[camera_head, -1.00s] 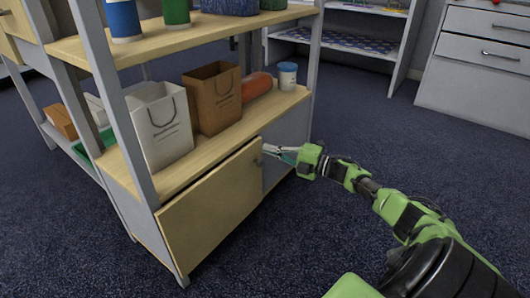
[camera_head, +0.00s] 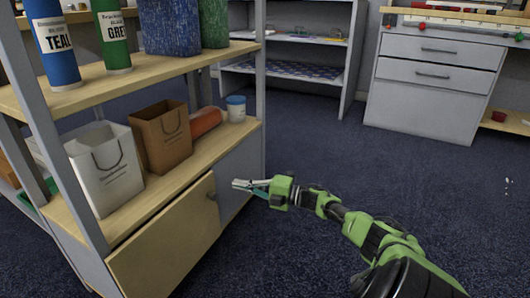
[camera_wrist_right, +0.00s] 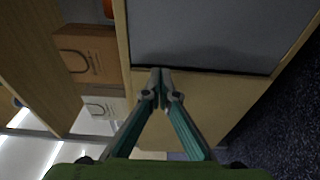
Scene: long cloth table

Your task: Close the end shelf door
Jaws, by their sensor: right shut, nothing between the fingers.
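The pale wooden door (camera_head: 165,250) is under the lower shelf of the end unit, beside a grey panel (camera_head: 240,168). It appears slightly ajar. In the right wrist view the closed fingertips (camera_wrist_right: 160,76) lie over the door's edge (camera_wrist_right: 205,90), where a dark gap borders the grey panel. I cannot tell whether they touch. My left gripper is out of view.
The shelf (camera_head: 190,165) above the door holds a white bag (camera_head: 105,170), a brown bag (camera_head: 162,138), an orange item (camera_head: 204,121) and a white jar (camera_head: 236,109). A grey drawer cabinet (camera_head: 425,100) stands behind.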

